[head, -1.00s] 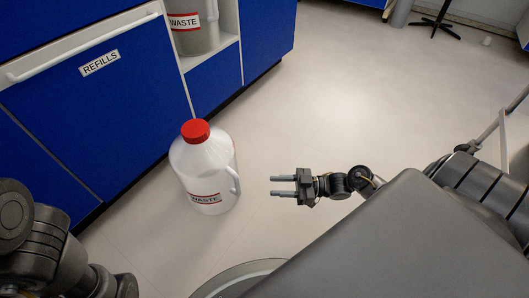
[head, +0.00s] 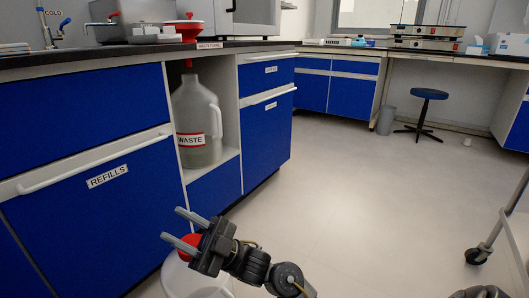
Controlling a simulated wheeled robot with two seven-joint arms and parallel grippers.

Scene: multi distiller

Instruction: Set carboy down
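A white carboy with a red cap (head: 189,247) stands at the bottom of the head view, its body (head: 185,280) cut off by the lower edge. My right gripper (head: 182,230) is in front of the cap in the picture and hides part of it. A second, greyish carboy (head: 200,105) labelled WASTE stands upright in the open cabinet niche, under the red funnel (head: 183,29).
Blue cabinets flank the niche; the REFILLS drawer (head: 105,195) has a projecting white handle. A blue stool (head: 428,94) and grey bin (head: 386,120) stand at the back. A wheeled frame (head: 480,253) is at the right. The middle floor is clear.

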